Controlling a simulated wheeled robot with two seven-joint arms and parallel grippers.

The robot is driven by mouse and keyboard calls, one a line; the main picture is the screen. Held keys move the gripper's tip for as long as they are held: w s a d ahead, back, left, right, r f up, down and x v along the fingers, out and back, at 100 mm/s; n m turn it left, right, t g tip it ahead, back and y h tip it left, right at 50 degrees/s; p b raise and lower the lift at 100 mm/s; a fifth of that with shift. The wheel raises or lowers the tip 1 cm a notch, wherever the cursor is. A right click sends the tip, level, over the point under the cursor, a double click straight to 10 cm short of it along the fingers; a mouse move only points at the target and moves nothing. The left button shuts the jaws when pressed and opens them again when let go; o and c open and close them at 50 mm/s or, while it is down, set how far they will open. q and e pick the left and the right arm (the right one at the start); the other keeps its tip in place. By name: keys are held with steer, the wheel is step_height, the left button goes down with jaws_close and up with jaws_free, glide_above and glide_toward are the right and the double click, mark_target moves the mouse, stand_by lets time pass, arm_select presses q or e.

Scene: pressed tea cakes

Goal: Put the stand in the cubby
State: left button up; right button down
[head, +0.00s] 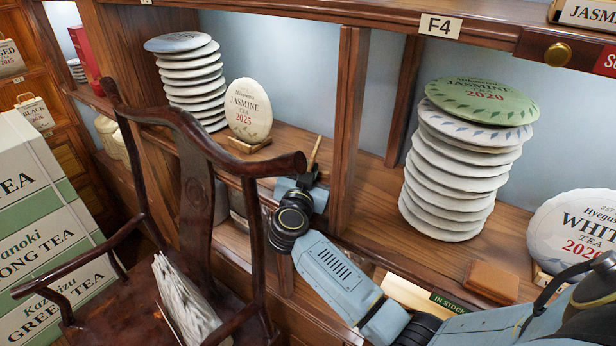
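My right arm comes in from the lower right. Its gripper (309,175) is at the front of the shelf, just left of the dark wooden upright. A thin tan wooden piece, apparently the stand (314,152), sticks up from between the fingers, which look shut on it; the rest of it is hidden by the gripper. The cubby (285,143) left of the upright has bare shelf behind and beside the gripper. I cannot tell whether the stand touches the shelf. My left gripper is not in view.
A Jasmine 2025 cake (248,108) and a cake stack (192,85) stand left in the cubby. Right of the upright are a taller stack (455,185), a brown block (491,281) and a White cake (575,230). A dark chair (195,180) stands in front.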

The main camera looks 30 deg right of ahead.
steer(key=shift+s+a+r, duration=0.1)
steer(key=shift+s+r, duration=0.15)
steer(key=shift+s, duration=0.15)
steer(key=shift+w+f, duration=0.15)
steer(key=shift+f, duration=0.1)
steer(key=c, duration=1.6)
jaws_free()
steer(key=shift+o, duration=0.2)
steer(key=shift+r, duration=0.1)
steer(key=p+v, duration=0.1)
steer(key=v, duration=1.1)
steer(key=shift+r, duration=0.1)
